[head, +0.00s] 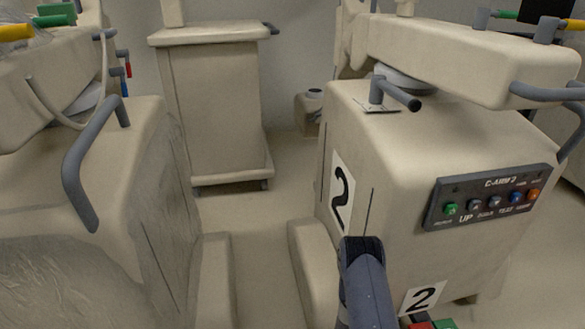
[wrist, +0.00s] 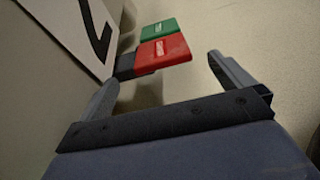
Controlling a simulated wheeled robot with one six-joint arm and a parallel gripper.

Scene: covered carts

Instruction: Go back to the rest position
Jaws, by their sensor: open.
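My gripper (wrist: 163,74) is open in the wrist view, with its two grey fingers spread apart and nothing held between them. A red pedal (wrist: 163,53) and a green pedal (wrist: 159,29) show just beyond the fingertips, beside a cart wall. Contact with the red pedal cannot be told. In the head view, part of my dark arm is at the bottom, in front of the cart marked 2 (head: 400,172). The fingers do not show there. The red pedal (head: 421,325) and green pedal (head: 445,323) peek in at the bottom edge.
The cart has a dark button panel (head: 487,198) and a protruding grey handle (head: 395,93). A covered cart with a grey handle (head: 84,165) stands at left. A smaller covered cart (head: 215,105) is behind. Bare floor (head: 255,240) lies between them.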

